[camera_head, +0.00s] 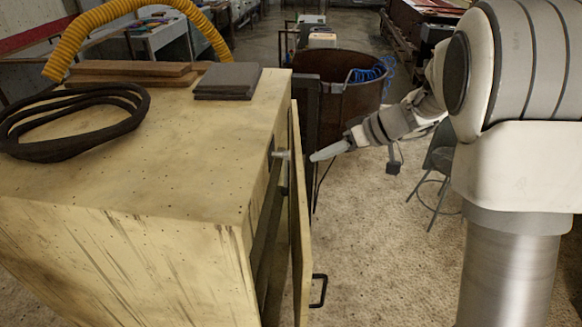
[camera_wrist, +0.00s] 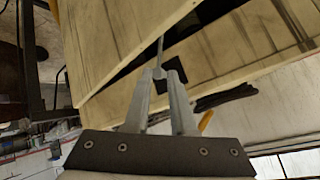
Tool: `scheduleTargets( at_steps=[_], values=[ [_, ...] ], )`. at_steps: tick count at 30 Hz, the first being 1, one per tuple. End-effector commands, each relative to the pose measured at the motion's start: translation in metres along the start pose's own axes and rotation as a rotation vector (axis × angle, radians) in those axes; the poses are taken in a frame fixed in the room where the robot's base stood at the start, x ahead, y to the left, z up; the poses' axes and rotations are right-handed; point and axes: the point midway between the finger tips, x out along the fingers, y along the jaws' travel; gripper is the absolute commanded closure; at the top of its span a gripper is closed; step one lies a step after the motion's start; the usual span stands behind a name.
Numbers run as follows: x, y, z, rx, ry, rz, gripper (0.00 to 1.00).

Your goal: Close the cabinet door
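The wooden cabinet (camera_head: 130,200) stands on the left of the head view. Its door (camera_head: 300,220) hangs partly open on the right side, leaving a dark narrow gap. A black handle (camera_head: 319,291) is on the door's outer face near its lower end. A small silver metal piece (camera_head: 281,154) shows in the gap. My gripper (camera_head: 314,156) is just right of the door's top edge, pointing left at it; contact is unclear. In the wrist view my two fingers (camera_wrist: 159,74) stand apart with a narrow space between them, and a thin metal rod (camera_wrist: 160,50) shows beyond their tips.
On the cabinet top lie a black hose loop (camera_head: 70,118), dark flat plates (camera_head: 228,80) and brown boards (camera_head: 130,70). A rusty drum (camera_head: 335,95) stands behind, and a stool (camera_head: 440,165) to the right. The floor (camera_head: 385,255) right of the door is clear.

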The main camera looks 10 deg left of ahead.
Motion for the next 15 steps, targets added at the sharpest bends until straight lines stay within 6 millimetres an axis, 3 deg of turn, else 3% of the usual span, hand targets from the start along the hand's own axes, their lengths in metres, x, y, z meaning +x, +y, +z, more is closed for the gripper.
scheduleTargets(
  at_steps=[9, 15],
  values=[
    [0.07, -0.001, 0.0, 0.001, -0.003, -0.001, 0.77],
    [0.099, 0.0, 0.0, 0.001, -0.001, 0.0, 0.77]
  ],
)
